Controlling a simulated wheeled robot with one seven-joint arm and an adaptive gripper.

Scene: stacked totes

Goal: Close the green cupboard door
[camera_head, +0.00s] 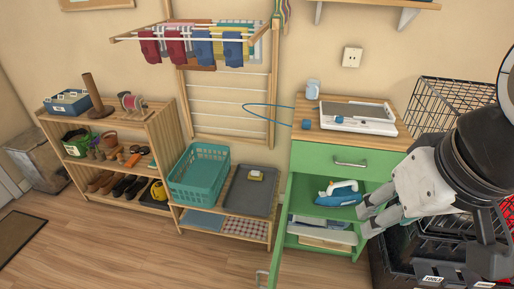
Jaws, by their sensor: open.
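The green cupboard (345,157) stands right of centre with a wooden top. Its green door (277,243) is swung open on the left side and seen nearly edge-on. The door's handle (262,276) shows near the bottom edge of the picture. Inside, a blue and white iron (338,194) is on the upper shelf, and flat folded things (322,232) lie below. My gripper (366,221) is open at the right side of the cupboard opening, apart from the door. Its fingers hide part of the cupboard's right edge.
Black crates (428,246) and a wire basket (440,105) stand right of the cupboard, partly behind my arm. A low shelf with a teal basket (199,178) stands left of the door. The wooden floor (150,250) at front left is clear.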

